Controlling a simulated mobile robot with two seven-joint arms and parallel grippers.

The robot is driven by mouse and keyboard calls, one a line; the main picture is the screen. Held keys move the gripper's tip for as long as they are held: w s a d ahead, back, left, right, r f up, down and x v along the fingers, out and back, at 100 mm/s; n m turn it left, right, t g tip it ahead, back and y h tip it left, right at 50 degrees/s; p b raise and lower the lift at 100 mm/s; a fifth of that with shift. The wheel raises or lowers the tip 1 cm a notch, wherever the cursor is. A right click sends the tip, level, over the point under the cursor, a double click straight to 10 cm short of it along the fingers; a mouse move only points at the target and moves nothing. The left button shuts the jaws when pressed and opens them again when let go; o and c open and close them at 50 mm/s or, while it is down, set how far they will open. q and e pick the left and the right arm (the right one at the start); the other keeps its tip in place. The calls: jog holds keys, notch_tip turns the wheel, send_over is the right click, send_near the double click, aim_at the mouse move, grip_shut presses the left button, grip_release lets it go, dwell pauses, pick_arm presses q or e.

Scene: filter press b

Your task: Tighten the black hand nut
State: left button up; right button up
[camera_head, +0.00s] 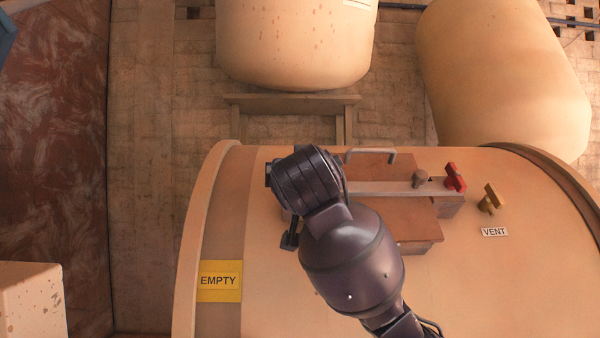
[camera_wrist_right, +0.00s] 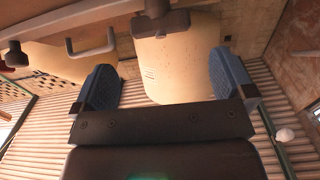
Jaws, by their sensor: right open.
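The black hand nut (camera_wrist_right: 165,20) shows as a dark, winged shape at the top of the right wrist view. It stands between the sides of my open right gripper (camera_wrist_right: 166,78) in that picture, apart from both blue fingers. The gripper is empty. In the head view my right arm covers the left end of the brown hatch lid (camera_head: 400,220). A small dark piece shows beside my wrist there; I cannot tell whether it is the nut or part of my gripper. My left gripper is not in view.
The lid's grey handle (camera_head: 372,152) also shows in the right wrist view (camera_wrist_right: 92,42). A red knob (camera_head: 455,177), a grey-brown knob (camera_head: 420,178) and a yellow vent knob (camera_head: 489,199) stand to the right. A yellow EMPTY sign (camera_head: 219,281) is on the vessel's left.

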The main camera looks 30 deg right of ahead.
jog(key=p+x, duration=0.2)
jog(key=x, duration=0.6)
jog(key=shift+w, duration=0.25)
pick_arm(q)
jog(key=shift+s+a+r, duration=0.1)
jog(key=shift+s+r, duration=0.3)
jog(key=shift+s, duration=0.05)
pick_arm(e)
jog(key=c, duration=0.8)
